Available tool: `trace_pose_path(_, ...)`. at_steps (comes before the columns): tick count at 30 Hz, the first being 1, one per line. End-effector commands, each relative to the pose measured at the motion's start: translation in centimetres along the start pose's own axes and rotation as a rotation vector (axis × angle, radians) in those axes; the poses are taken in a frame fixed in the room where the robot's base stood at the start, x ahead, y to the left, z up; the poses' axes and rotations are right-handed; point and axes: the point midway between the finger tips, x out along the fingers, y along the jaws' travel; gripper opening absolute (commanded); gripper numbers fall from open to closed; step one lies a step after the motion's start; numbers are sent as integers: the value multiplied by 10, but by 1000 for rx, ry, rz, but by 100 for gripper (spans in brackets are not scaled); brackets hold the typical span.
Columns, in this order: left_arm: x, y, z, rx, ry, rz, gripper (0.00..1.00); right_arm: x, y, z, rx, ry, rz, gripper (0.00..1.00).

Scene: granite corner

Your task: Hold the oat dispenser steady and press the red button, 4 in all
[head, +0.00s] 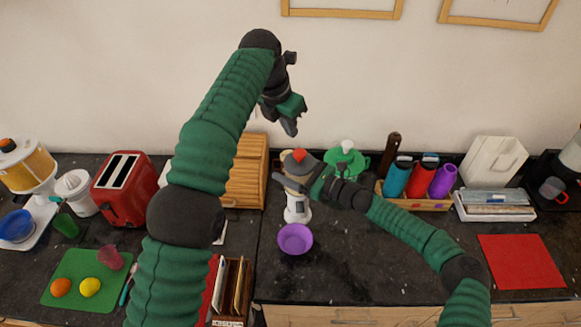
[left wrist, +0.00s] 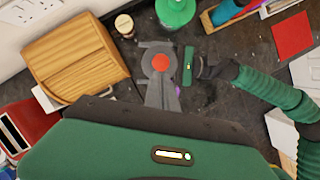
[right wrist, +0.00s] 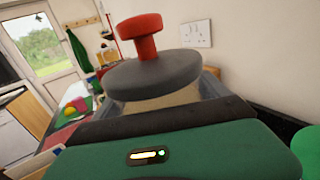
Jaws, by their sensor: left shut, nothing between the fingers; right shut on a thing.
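The oat dispenser (head: 297,210) stands upright on the dark counter, with a grey lid and a red button (head: 299,155) on top. A purple bowl (head: 295,239) sits in front of its base. My right gripper (head: 308,186) is shut on the dispenser's upper body from the right; the lid (right wrist: 155,75) and button (right wrist: 145,35) fill the middle of the right wrist view. My left gripper (head: 290,127) is shut and empty, pointing down, well above the dispenser. In the left wrist view the button (left wrist: 161,63) lies just beyond its fingers, apart from them.
A wooden bread bin (head: 246,175) stands left of the dispenser, a green lidded thing (head: 346,160) behind right. A red toaster (head: 125,187) is at left. A rack with colored cups (head: 422,178) is at right. Counter right of the bowl is clear.

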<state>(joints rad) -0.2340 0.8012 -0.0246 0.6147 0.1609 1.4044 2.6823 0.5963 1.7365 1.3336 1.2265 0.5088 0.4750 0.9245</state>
Motion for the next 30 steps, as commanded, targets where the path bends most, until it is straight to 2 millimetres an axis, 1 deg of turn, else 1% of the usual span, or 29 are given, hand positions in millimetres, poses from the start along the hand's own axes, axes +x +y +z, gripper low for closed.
trace_pose_path(5, 0, 0, 4, 32, -25, 9, 0, 0, 0, 1, 1, -2, 1, 12)
trace_pose_path(8, 1, 1, 14, 127, -98, 42, 0, 0, 0, 1, 1, -2, 1, 12)
trace_pose_path(12, 0, -1, 30, 322, -233, 136, 0, 0, 0, 1, 1, -2, 1, 12)
trace_pose_path(15, -3, -4, 36, 443, -306, 212, 0, 0, 0, 1, 1, -2, 1, 12)
trace_pose_path(18, -6, -6, 38, 521, -349, 269, 0, 0, 0, 1, 1, -2, 1, 12)
trace_pose_path(22, -6, -6, 39, 557, -367, 296, 0, 0, 0, 1, 1, -2, 1, 12)
trace_pose_path(30, -6, -6, 39, 556, -367, 296, 0, 0, 0, 1, 1, -2, 1, 12)
